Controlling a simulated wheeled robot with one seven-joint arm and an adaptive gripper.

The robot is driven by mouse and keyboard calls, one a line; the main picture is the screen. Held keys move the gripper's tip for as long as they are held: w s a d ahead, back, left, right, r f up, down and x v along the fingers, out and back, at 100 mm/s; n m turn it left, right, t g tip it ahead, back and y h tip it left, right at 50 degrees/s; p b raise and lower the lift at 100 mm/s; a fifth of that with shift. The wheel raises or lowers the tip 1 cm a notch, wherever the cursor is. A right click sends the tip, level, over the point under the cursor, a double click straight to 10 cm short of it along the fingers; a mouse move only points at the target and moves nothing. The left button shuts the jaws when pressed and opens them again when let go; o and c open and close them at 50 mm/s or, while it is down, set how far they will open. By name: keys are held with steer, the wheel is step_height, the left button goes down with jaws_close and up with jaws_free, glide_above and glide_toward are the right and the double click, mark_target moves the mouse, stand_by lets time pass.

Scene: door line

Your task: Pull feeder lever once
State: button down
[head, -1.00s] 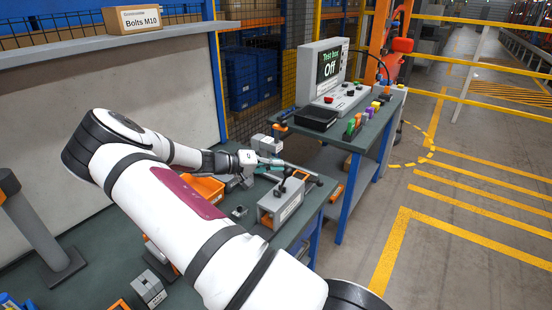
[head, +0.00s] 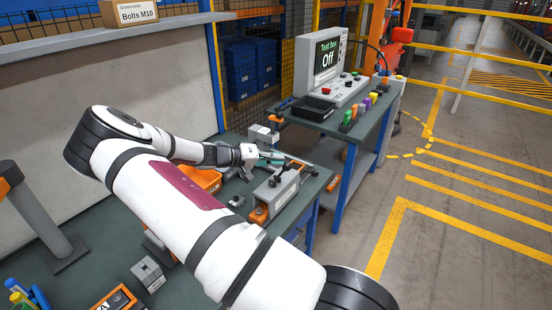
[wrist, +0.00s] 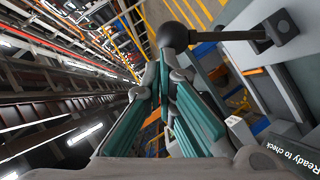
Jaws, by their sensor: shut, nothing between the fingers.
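The feeder, a grey box (head: 277,195) with an orange part at its lower front, stands at the bench's right edge in the head view. Its lever, a dark bar with a black end (head: 313,172), lies above it. In the wrist view the black ball knob (wrist: 172,35) sits on an arm from a grey pivot block. My gripper (head: 280,160) is above and beside the feeder. In the wrist view its teal fingers (wrist: 162,68) are shut with nothing held, their tips close to the knob. I cannot tell whether they touch it.
An orange bin (head: 205,180) and grey parts crowd the bench near my wrist. A second bench behind carries a test box (head: 322,72) reading "Off" and a black tray (head: 313,108). Below the lever, a label (wrist: 297,155) reads "Ready to check". Free floor lies right.

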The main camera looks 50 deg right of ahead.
steer(key=shift+r, duration=0.1)
steer(key=w+d+r+b+v, duration=0.1)
steer(key=b+v, duration=0.2)
steer(key=v, duration=0.9)
steer(key=shift+w+r, duration=0.45)
steer(key=shift+w, duration=0.05)
steer(key=shift+s+a, duration=0.1)
steer(key=shift+a, duration=0.1)
